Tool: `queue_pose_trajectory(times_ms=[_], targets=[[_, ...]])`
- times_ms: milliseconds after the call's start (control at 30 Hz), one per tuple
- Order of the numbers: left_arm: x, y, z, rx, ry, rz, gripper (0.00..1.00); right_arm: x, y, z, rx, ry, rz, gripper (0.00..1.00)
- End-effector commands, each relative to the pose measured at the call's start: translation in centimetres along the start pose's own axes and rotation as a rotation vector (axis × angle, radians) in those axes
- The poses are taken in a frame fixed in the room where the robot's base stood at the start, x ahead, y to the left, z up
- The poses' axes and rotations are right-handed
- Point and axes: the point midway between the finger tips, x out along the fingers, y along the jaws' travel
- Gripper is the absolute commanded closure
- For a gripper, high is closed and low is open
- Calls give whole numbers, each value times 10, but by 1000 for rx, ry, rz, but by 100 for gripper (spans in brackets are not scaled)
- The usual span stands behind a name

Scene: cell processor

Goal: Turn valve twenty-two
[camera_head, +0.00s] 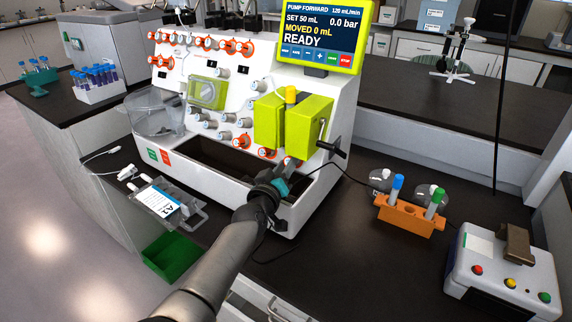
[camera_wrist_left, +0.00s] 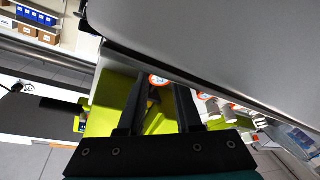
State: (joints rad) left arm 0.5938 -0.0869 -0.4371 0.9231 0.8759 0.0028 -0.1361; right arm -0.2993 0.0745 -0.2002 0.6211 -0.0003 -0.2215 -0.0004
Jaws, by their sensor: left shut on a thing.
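The white cell processor (camera_head: 330,180) stands on the dark bench, with many valves on its sloped front, some ringed in orange and some pale. My left gripper (camera_head: 287,170) is at the lower right of that front, below the yellow-green pump block (camera_head: 292,125). It is shut on an orange valve, which is mostly hidden by the gripper in the head view. In the left wrist view an orange-ringed valve (camera_wrist_left: 158,80) shows between the two dark fingers of the gripper (camera_wrist_left: 158,92). I cannot read the valve numbers. My right gripper is not in view.
A display (camera_head: 318,30) above reads READY. A black crank handle (camera_head: 333,149) juts out at the machine's right. An orange tube rack (camera_head: 408,215) and a button box (camera_head: 503,265) stand to the right. A labelled bag (camera_head: 158,202) and green tray (camera_head: 170,257) are at left.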

Motion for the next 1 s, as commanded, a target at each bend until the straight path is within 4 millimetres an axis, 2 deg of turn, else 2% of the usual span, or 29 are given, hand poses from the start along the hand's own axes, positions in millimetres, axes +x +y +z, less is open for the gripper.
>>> queue_pose_trajectory(times_ms=[133,167,400,767,1000], targets=[[0,0,-1,0,3,0,100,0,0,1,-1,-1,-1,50],[0,0,-1,0,3,0,64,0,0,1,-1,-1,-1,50],[0,0,-1,1,2,0,37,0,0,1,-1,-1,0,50],[-4,0,-1,0,0,0,37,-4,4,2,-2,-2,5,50],[-31,1,-2,0,0,-2,37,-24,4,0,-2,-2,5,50]])
